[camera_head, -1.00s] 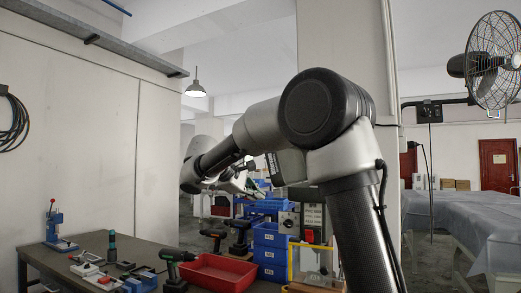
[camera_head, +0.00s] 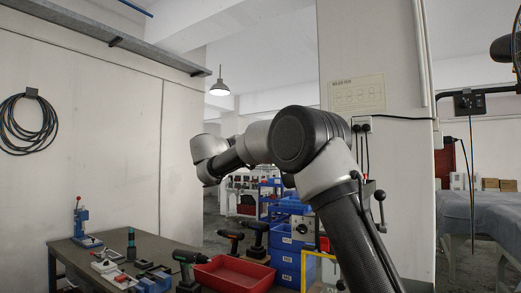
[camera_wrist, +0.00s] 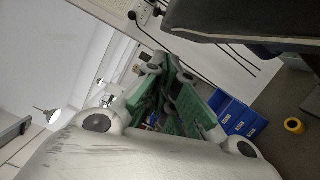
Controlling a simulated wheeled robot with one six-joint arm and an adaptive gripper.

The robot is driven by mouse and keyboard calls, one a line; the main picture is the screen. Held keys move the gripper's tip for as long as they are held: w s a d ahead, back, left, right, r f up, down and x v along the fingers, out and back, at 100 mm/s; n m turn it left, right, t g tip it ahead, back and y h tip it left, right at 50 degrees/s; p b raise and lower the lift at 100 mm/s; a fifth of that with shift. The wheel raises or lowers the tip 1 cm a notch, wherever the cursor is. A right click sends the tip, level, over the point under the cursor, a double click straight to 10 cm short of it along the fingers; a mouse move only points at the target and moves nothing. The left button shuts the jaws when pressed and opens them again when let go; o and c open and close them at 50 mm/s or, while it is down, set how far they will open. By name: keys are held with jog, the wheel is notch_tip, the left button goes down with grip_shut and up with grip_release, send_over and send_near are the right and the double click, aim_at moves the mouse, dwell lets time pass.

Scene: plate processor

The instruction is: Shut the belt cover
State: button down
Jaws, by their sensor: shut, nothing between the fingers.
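My gripper (camera_wrist: 163,82) shows in the wrist view with its green-padded fingers together and nothing between them. In the head view my arm reaches left, above the workbench, and I cannot make out the fingers there. I cannot identify the belt cover in either view. A yellow frame (camera_head: 306,262) and a grey unit with a round knob (camera_head: 303,228) show partly behind my arm. I cannot tell whether they belong to the plate processor. A dark panel (camera_wrist: 245,18) fills the wrist view's upper right; I cannot tell what it is.
A workbench (camera_head: 146,246) at lower left bears a red tray (camera_head: 233,274), a green-black drill (camera_head: 187,268) and a blue press (camera_head: 82,222). Blue bins (camera_head: 286,262) stand beside it, near my arm. A pillar (camera_head: 385,100) rises behind my arm. A yellow roll (camera_wrist: 294,126) lies on the floor.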

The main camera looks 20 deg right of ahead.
jog(key=d+r, duration=0.1)
jog(key=d, duration=0.6)
jog(key=shift+s+d, duration=0.15)
jog(key=shift+s, duration=0.3)
jog(key=shift+r, duration=0.2)
